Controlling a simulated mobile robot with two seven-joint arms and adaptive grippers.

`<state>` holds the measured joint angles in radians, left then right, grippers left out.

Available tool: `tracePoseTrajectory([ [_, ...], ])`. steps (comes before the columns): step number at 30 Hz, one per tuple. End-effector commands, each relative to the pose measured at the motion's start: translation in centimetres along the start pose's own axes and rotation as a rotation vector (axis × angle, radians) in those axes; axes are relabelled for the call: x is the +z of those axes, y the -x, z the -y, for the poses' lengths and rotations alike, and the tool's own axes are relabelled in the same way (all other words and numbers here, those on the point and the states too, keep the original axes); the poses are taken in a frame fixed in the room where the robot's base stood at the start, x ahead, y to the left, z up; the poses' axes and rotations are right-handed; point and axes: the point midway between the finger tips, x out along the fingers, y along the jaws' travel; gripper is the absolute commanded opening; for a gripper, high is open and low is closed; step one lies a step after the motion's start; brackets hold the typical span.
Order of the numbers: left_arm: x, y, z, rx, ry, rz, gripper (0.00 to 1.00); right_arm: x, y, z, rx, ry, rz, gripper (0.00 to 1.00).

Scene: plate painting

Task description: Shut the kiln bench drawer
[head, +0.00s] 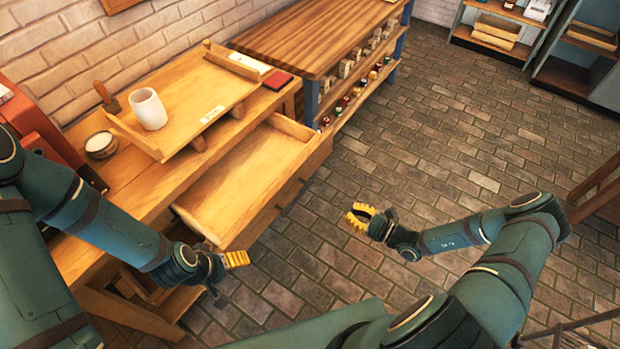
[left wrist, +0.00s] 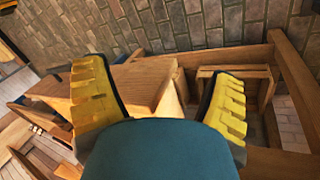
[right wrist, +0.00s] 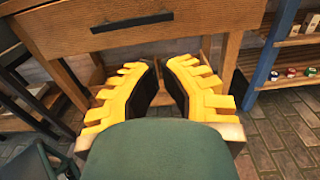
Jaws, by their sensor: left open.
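The kiln bench drawer (head: 245,180) is pulled out of the wooden bench and looks empty in the head view. Its front (right wrist: 200,25) with a dark handle bar (right wrist: 133,22) spans the top of the right wrist view. My left gripper (head: 236,262) is open beside the near left corner of the drawer front. In the left wrist view a wooden part (left wrist: 150,82) shows between its fingers; I cannot tell whether they touch it. My right gripper (head: 360,216) is in front of the drawer, apart from it. Its fingertips are close together with a narrow gap, and nothing shows held.
The bench top (head: 170,195) carries a wooden tray (head: 205,95), a white cup (head: 148,108) and a small round pot (head: 101,145). A shelf bench (head: 325,40) stands beyond the drawer. The brick floor (head: 440,130) in front is clear.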

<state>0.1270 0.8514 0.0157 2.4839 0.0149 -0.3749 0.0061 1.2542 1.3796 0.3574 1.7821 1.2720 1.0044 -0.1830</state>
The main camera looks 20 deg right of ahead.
Motion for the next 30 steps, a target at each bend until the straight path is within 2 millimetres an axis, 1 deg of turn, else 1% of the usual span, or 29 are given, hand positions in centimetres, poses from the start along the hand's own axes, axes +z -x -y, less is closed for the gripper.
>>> tracePoseTrajectory([
  [2, 0.0, 0.0, 0.0, 0.0, 0.001, 0.0, 0.84, 0.0, 0.1, 0.4, -0.022, -0.005, 0.011, 0.0],
  [5, 0.0, 0.0, 0.0, 0.0, 0.001, 0.0, 0.84, 0.1, -0.6, 0.6, -0.025, -0.004, 0.014, 0.0],
  [8, 0.0, 0.0, 0.0, 0.0, 0.001, 0.0, 0.84, 0.1, -2.0, 0.5, -0.022, -0.003, 0.013, 0.0],
  [21, 0.1, -0.2, 0.1, 0.0, 0.0, 0.002, 0.84, 0.1, -10.4, 0.6, -0.018, -0.003, 0.012, 0.0],
  [25, 0.1, -0.3, 0.1, 0.0, -0.001, 0.003, 0.84, 0.1, -12.2, 0.6, -0.019, -0.003, 0.011, 0.0],
  [30, 0.2, -0.3, 0.1, 0.0, -0.001, 0.004, 0.84, 0.1, -13.5, 0.7, -0.02, -0.004, 0.009, 0.0],
])
